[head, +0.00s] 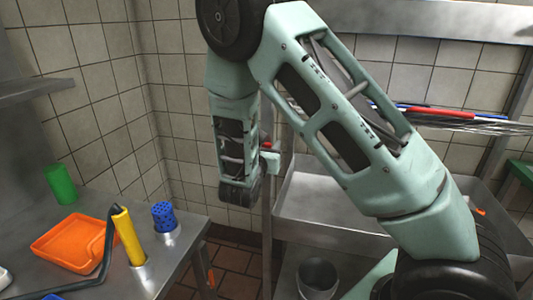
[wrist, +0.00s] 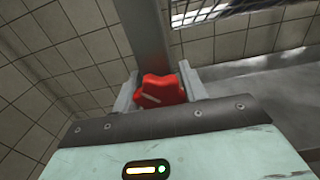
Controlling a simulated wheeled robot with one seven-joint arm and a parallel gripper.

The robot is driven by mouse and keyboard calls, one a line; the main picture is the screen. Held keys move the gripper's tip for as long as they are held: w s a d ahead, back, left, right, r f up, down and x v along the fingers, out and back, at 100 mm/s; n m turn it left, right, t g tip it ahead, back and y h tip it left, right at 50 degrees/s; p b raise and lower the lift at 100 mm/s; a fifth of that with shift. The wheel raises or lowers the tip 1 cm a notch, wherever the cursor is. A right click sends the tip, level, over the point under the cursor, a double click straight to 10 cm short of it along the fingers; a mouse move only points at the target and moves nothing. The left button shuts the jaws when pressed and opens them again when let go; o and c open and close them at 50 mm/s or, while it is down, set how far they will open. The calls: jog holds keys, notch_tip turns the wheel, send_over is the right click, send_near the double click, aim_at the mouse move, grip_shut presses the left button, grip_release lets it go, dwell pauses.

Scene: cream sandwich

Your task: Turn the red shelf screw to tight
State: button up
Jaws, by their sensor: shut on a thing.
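The red shelf screw (wrist: 160,91) is a lobed knob with a pale line mark on its face, seen at the middle of the wrist view. It sits in front of a grey upright post of the shelf. My gripper (wrist: 160,94) is shut on it, with one finger on the left side and one on the right. In the head view only a small red bit of the screw (head: 267,146) shows beside my gripper (head: 271,160); my arm hides most of the rest.
A steel shelf rack with a deep tray (head: 325,205) stands right of the post, with a pot (head: 317,277) below. The steel table (head: 190,235) at left holds an orange tray (head: 70,243), a green cup (head: 60,183), a yellow-handled tool (head: 128,236) and a blue perforated item (head: 163,216).

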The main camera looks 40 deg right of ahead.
jog(key=shift+m+b, duration=0.65)
jog(key=shift+m, duration=0.35)
jog(key=o, duration=1)
jog(key=shift+c, duration=0.2)
jog(key=b+v, duration=0.2)
jog(key=v, duration=1.5)
jog(key=shift+s+a, duration=0.2)
